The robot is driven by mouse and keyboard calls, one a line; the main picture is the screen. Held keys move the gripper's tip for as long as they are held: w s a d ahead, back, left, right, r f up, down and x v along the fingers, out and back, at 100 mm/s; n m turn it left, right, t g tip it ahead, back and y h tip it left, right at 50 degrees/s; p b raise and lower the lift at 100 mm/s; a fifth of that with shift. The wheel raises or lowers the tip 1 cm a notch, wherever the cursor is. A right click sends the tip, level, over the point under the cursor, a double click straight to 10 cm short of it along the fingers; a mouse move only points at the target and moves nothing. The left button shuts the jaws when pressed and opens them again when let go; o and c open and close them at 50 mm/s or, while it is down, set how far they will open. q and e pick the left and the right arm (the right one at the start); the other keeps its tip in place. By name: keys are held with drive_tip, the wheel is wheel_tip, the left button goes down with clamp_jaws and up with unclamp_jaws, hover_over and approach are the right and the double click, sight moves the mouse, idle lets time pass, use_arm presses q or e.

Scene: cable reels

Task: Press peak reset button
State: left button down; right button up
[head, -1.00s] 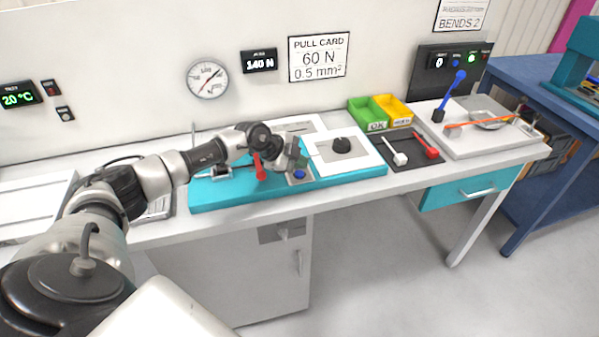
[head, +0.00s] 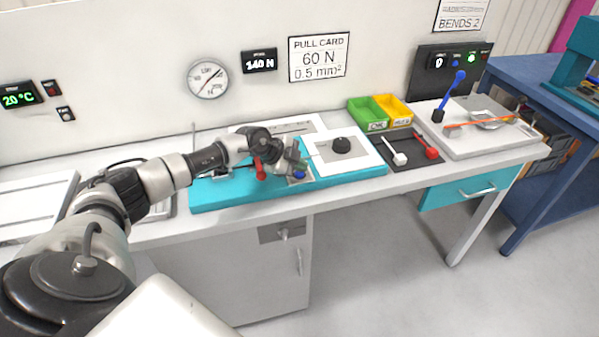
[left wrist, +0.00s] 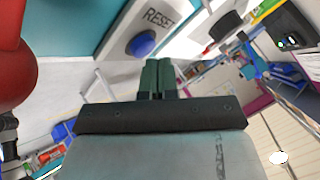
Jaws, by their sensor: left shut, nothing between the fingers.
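The blue reset button (head: 299,175) sits at the front of the teal tester on the bench. In the left wrist view the button (left wrist: 142,45) is a round blue cap on a pale plate, next to the printed word RESET. My left gripper (head: 300,160) is just above and behind the button in the head view. In the left wrist view its green fingers (left wrist: 158,68) are together and empty, with their tips close to the button; a gap shows between them in the picture. My right gripper is not in view.
A red knob (head: 260,169) stands left of the button, close under my arm. A white plate with a black knob (head: 341,145) lies to the right. The wall display (head: 259,60) reads 140 N beside a dial gauge (head: 208,79). Green and yellow bins (head: 368,116) stand farther right.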

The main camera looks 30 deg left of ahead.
sight(300, 174)
use_arm(q)
drive_tip(key=shift+f, duration=0.4)
idle(0.4)
drive_tip(key=shift+r+p, duration=0.85)
drive_tip(key=shift+p, duration=0.35)
drive_tip(key=shift+r, duration=0.1)
wheel_tip(300, 174, up, 5)
drive_tip(key=p, duration=0.6)
